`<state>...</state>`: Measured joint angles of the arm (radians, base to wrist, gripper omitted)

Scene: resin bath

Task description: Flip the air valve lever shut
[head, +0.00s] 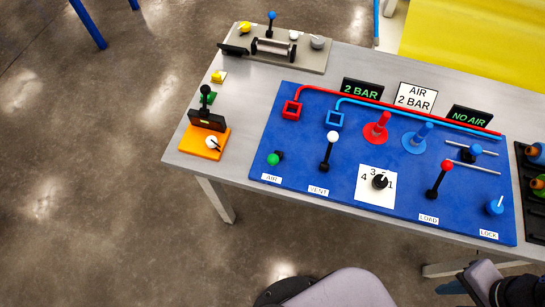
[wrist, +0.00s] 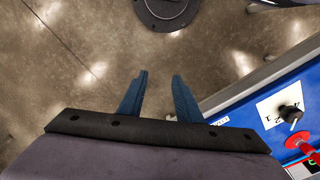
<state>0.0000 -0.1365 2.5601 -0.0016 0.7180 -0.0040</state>
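The air valve lever (head: 273,159) has a green knob and a short black stem, above the AIR label (head: 271,178) at the left front of the blue panel. Its knob points down and left in the head view, while the white-knobbed vent lever (head: 331,145) beside it points up. My gripper (wrist: 160,74) is open and empty, its two blue fingers apart over the floor. It is off the panel's front edge, away from the air lever. The air lever is not visible in the wrist view.
The blue panel (head: 330,198) also carries a numbered dial (head: 380,181), a red-knobbed load lever (head: 440,178), a lock knob (head: 495,206), and upright red and blue posts. An orange-based device (head: 197,145) stands left of the panel. Open floor lies in front of the table.

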